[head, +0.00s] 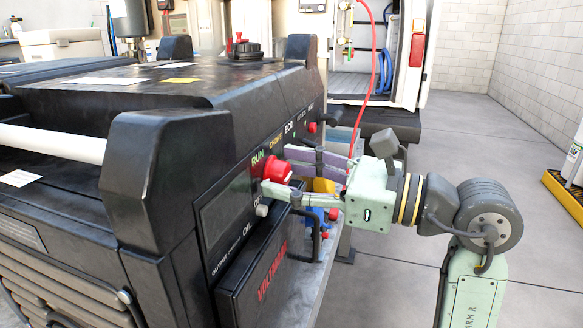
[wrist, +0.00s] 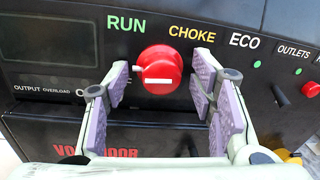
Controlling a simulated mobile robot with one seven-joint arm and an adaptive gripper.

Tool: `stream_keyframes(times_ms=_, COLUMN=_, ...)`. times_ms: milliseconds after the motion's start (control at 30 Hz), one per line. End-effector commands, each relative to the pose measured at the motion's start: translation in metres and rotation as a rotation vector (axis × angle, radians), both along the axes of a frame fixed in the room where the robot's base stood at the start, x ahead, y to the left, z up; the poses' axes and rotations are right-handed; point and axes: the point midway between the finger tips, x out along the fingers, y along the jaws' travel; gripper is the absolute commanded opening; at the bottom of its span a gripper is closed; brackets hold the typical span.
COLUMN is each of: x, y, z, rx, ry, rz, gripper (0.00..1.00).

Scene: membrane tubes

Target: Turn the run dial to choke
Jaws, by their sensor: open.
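The run dial (head: 277,170) is a round red knob on the black generator's sloping control panel, just below the green RUN and yellow CHOKE labels. In the wrist view the dial (wrist: 160,70) sits below and between RUN (wrist: 126,25) and CHOKE (wrist: 191,33), with a white bar lying nearly level across its face. My gripper (head: 283,172) is at the panel by the dial. In the wrist view its open purple-padded fingers (wrist: 160,88) stand left and right of the dial, with a gap showing on each side.
The ECO label (wrist: 245,40), a red-tipped lever (wrist: 311,89) and outlets lie right of the dial. A dark display (wrist: 54,42) is on the left. A black handle (head: 308,235) juts out below. Open floor (head: 480,130) lies to the right.

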Motion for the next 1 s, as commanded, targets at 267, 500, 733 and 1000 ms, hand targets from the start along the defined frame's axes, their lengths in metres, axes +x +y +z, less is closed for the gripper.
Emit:
stream_keyframes(times_ms=267, x=0.0007, y=0.0012, z=-0.0004, rx=0.0, ry=0.001, rz=0.0, gripper=0.51)
stream_keyframes(times_ms=500, x=0.0007, y=0.001, z=-0.0003, rx=0.001, ry=0.001, rz=-0.001, gripper=0.35)
stream_keyframes(times_ms=733, x=0.0013, y=0.0007, z=0.0, rx=0.002, ry=0.0, rz=-0.002, gripper=0.2)
stream_keyframes(times_ms=1000, x=0.002, y=0.0007, z=0.0002, rx=0.002, ry=0.001, rz=-0.004, gripper=0.05)
